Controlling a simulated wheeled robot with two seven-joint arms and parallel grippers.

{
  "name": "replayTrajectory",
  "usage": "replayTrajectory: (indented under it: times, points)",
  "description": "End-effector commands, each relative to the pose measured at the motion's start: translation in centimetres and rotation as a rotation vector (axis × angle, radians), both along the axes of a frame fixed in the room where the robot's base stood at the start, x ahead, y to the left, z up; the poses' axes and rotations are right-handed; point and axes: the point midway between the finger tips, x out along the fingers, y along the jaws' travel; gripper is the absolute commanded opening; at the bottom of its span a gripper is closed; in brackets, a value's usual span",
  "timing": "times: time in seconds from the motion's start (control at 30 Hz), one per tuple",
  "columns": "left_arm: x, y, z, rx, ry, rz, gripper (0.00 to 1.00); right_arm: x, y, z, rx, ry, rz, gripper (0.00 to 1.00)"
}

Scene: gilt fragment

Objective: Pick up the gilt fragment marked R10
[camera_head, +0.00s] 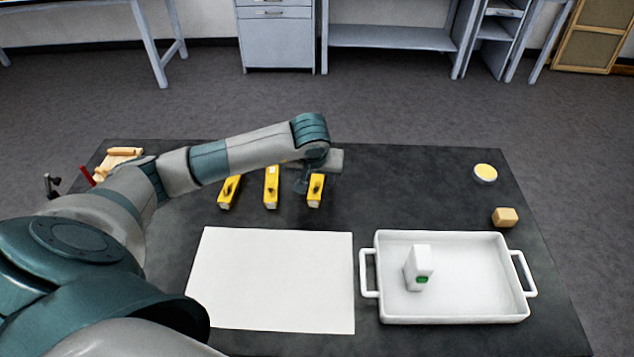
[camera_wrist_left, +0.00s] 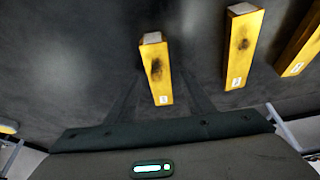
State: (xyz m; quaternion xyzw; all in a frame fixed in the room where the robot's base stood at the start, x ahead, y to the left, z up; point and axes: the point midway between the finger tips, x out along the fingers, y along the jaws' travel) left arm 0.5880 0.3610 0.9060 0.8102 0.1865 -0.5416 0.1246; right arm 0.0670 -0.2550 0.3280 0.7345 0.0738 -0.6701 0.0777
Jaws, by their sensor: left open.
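Three yellow gilt fragments lie in a row on the dark table: left (camera_head: 229,191), middle (camera_head: 271,188) and right (camera_head: 316,191). Each has a dark smudge and a small pale label; the markings are too small to read, so I cannot tell which is R10. My left gripper (camera_head: 303,182) is open and empty, close by the right fragment. In the left wrist view the same right fragment (camera_wrist_left: 157,72) shows between the faint fingers, apparently untouched; the middle fragment (camera_wrist_left: 242,45) and left fragment (camera_wrist_left: 302,45) are off to the right. My right gripper is out of view.
A white sheet (camera_head: 275,280) lies in front of the fragments. A white handled tray (camera_head: 480,308) holds a white block (camera_head: 419,268) with a green mark. A tan block (camera_head: 505,217) and yellow-topped round item (camera_head: 485,173) sit at right. Wooden pieces (camera_head: 122,156) lie far left.

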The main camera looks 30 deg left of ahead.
Motion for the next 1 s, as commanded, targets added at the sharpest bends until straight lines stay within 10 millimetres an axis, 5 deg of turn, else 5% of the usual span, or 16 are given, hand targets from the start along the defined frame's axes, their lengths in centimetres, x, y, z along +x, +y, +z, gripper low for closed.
replayTrajectory:
  times: [0.33, 0.5, 1.0]
  points:
    - [0.00, 0.01, 0.02, 0.000, 0.000, 0.000, 0.46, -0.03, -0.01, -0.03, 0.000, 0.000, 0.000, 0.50]
    - [0.00, 0.01, 0.04, 0.000, 0.000, 0.000, 0.05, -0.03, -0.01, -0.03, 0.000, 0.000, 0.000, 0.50]
    - [0.10, 0.05, 0.63, 0.001, -0.003, 0.001, 0.04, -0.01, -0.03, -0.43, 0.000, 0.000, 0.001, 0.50]
